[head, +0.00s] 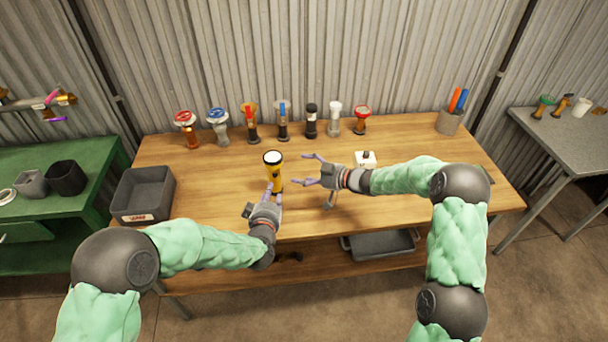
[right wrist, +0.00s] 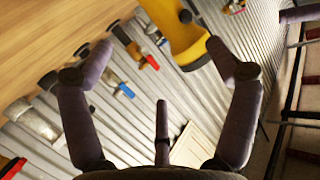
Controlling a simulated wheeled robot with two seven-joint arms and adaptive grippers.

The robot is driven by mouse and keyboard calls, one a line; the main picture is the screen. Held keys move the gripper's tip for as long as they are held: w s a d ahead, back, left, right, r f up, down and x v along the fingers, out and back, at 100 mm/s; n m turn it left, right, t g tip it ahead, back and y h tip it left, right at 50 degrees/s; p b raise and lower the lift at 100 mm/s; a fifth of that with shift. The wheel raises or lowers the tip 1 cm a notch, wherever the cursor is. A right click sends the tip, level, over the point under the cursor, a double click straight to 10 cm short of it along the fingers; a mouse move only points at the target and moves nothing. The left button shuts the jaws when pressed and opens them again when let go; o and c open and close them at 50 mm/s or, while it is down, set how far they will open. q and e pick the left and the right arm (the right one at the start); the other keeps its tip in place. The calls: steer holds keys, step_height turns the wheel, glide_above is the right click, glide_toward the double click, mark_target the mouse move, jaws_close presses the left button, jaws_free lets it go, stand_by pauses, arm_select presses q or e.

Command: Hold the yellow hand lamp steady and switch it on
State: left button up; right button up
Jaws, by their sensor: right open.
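The yellow hand lamp (head: 275,176) stands upright near the middle of the table, with a black-rimmed pale head at its top. My left gripper (head: 272,193) has its fingers around the lamp's lower part and looks shut on it; the contact is partly hidden. My right gripper (head: 306,169) is open and empty just right of the lamp, its fingers pointing at it. In the right wrist view the lamp (right wrist: 181,40) lies ahead between and beyond the spread fingers, close to the right one. A dark switch (right wrist: 186,16) shows on its yellow side.
A row of valves and couplings (head: 282,122) lines the back of the wooden table (head: 225,190). A grey bin (head: 143,194) stands at the left, a small white box (head: 366,159) behind my right wrist, and a pen cup (head: 448,122) at the back right.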

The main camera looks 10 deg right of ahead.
mark_target(276, 176)
steer(key=w+a+f+n+g, duration=0.1)
steer(key=a+f, duration=0.1)
steer(key=a, duration=0.1)
steer(key=w+a+f+n+g, duration=0.1)
steer(key=w+a+f, duration=0.1)
steer(key=a, duration=0.1)
steer(key=w+a+f+n+g, duration=0.1)
steer(key=w+a+f+n, duration=0.1)
steer(key=a, duration=0.1)
steer(key=shift+w+a+y, duration=0.2)
steer(key=shift+a+y, duration=0.1)
stand_by(0.4)
steer(key=shift+f, duration=0.1)
steer(key=c, duration=1.5)
arm_select(q)
jaws_close()
arm_select(e)
steer(key=shift+c, duration=0.2)
